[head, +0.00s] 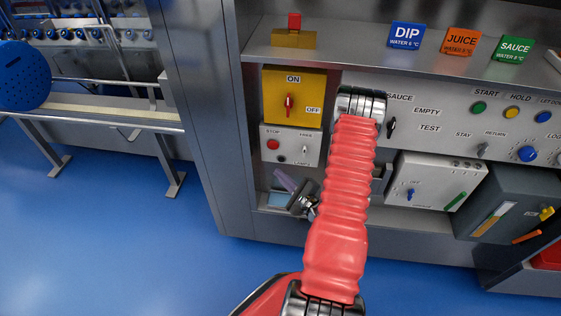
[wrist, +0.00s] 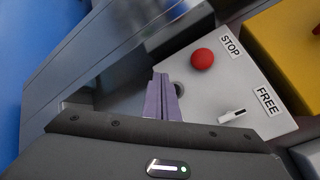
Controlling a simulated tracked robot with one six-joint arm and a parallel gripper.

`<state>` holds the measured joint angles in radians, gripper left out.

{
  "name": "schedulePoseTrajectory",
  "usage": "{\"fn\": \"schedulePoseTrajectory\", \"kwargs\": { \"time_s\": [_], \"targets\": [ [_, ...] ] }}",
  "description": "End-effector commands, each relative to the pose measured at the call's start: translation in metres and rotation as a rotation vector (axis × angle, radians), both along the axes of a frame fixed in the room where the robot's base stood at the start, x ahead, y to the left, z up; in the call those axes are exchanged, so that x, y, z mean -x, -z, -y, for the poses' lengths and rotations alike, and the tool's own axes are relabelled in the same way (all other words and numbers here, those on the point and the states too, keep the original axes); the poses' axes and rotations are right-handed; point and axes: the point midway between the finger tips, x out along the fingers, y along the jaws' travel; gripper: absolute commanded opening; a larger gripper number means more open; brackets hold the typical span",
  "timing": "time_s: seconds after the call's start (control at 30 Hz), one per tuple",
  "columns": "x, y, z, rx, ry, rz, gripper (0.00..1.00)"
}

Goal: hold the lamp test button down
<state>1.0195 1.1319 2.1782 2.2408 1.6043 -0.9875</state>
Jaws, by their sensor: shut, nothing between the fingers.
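A light grey box (head: 311,146) on the cabinet front carries a red STOP button (head: 272,144), a small lever switch (head: 305,150) and a small dark round button (head: 281,158) under the red one. The label beside the dark button is too small to read. My gripper (head: 278,172) is below and left of this box, with its purple fingers shut and empty. In the wrist view the shut fingertips (wrist: 160,76) lie just left of the dark round button (wrist: 180,88), and partly hide it. I cannot tell whether they touch the panel.
A yellow box (head: 291,110) with a red ON/OFF switch sits directly above. A steel cabinet side (head: 200,110) stands to the left. A white panel (head: 450,118) with several buttons and knobs is to the right. Blue floor (head: 110,230) is open at left.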

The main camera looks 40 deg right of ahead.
Motion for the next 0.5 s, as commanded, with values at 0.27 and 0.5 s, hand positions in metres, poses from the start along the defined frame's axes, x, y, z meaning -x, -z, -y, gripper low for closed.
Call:
{"fn": "schedulePoseTrajectory", "kwargs": {
  "time_s": [0.27,0.5],
  "targets": [
    [0.011,0.0,-0.015,-0.002,0.0,-0.001,0.0],
    [0.012,0.0,-0.016,-0.001,0.0,0.0,0.0]
  ]
}}
